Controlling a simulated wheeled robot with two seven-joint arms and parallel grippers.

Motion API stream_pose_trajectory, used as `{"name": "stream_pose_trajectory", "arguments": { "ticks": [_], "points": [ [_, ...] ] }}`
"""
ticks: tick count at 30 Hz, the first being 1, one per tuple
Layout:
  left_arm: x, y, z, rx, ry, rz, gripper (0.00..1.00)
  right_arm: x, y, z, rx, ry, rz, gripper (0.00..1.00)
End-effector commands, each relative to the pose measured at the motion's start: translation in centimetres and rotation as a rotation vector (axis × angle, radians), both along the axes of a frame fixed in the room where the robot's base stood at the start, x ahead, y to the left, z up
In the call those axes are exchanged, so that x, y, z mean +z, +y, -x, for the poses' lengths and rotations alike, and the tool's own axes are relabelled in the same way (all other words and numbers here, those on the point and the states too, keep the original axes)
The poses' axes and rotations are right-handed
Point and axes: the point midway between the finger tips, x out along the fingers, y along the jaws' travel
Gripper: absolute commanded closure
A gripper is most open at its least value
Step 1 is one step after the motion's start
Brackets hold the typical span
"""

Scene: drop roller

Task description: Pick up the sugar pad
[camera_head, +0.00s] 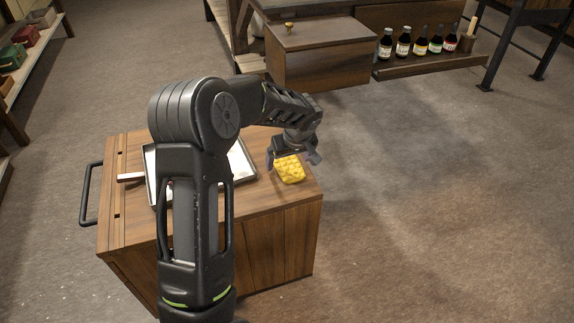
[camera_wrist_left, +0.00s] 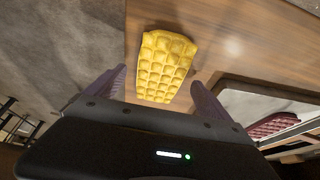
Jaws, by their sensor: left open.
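The sugar pad (camera_head: 290,170) is a yellow, waffle-patterned block lying on the wooden cabinet top near its right edge. In the left wrist view the sugar pad (camera_wrist_left: 165,66) lies ahead of the fingers, roughly between their lines. My left gripper (camera_head: 294,157) is open and empty, just behind and above the pad in the head view. Its two fingers also show in the left wrist view (camera_wrist_left: 160,88), spread apart with the near end of the pad between them. I cannot tell whether they touch it. My right gripper is in neither view.
A metal tray (camera_head: 243,163) lies on the cabinet (camera_head: 264,213), left of the pad and partly hidden by my left arm. A dark red item (camera_wrist_left: 272,124) shows by the tray in the wrist view. Several bottles (camera_head: 420,45) stand on a low shelf behind. The floor at right is clear.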

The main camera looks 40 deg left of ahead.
Motion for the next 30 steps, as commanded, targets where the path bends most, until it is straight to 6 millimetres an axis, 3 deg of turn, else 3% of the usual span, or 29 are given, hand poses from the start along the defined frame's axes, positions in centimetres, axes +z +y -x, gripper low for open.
{"name": "stream_pose_trajectory", "arguments": {
  "ticks": [3,20,30],
  "points": [
    [-0.72,0.27,-0.13,0.001,0.0,0.0,0.07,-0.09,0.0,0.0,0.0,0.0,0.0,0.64],
    [-0.66,0.26,-0.16,0.0,-0.001,-0.001,0.07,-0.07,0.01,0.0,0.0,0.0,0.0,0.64],
    [-0.65,0.26,-0.16,0.0,-0.001,-0.001,0.33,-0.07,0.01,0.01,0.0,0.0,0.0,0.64]
  ]
}}
